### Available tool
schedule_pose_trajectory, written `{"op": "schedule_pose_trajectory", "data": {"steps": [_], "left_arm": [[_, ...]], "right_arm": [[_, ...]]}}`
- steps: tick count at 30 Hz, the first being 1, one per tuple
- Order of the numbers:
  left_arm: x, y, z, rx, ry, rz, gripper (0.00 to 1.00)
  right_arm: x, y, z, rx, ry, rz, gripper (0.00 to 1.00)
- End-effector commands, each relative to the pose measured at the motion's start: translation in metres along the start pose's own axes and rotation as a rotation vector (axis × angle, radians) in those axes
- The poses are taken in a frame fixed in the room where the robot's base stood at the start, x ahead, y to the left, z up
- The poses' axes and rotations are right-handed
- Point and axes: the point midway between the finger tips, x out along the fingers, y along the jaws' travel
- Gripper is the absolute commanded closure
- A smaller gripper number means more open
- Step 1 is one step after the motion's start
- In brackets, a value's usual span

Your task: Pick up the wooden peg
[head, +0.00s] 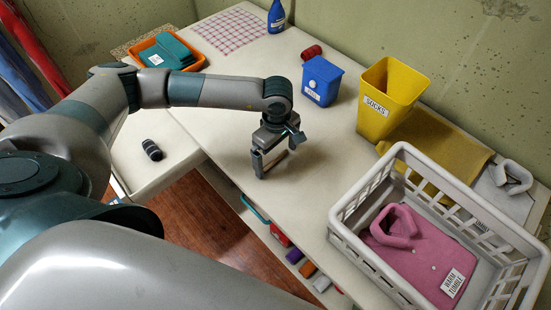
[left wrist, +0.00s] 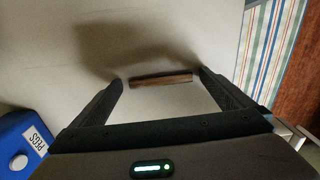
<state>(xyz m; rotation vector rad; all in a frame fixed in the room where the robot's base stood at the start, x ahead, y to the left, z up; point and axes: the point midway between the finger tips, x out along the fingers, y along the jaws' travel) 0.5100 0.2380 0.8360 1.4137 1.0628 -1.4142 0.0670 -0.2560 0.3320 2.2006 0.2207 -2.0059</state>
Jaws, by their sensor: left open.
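The wooden peg (left wrist: 160,79) is a short brown stick lying on the pale table top in the left wrist view. My left gripper (head: 268,168) points down over the table near its front edge. In the left wrist view my left gripper (left wrist: 160,82) is open, with one dark finger near each end of the peg. The peg lies across the gap between the fingertips, and I cannot tell whether they touch it. In the head view the gripper mostly hides the peg. My right gripper is not in view.
A blue box (head: 321,80), labelled PEGS in the left wrist view (left wrist: 15,150), stands behind the gripper. A yellow SOCKS bin (head: 388,100) and a white crate (head: 345,228) with pink cloth stand to the right. An orange tray (head: 143,45) is at the back left.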

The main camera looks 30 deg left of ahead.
Motion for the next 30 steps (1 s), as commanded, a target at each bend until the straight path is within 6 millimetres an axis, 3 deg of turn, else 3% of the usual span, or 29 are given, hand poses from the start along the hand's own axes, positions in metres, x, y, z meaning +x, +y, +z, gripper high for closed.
{"op": "schedule_pose_trajectory", "data": {"steps": [8,13,25,30], "left_arm": [[0.000,0.000,0.000,0.000,0.000,0.000,0.00],[0.000,0.000,0.000,0.000,0.000,0.000,0.39],[-0.003,0.001,0.000,0.000,0.000,0.002,0.40],[-0.015,0.001,0.000,0.000,-0.001,0.004,0.40]], "right_arm": [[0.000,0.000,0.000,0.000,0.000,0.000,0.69],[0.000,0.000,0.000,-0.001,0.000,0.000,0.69],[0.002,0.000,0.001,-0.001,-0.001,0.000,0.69],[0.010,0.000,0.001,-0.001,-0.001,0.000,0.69]]}}
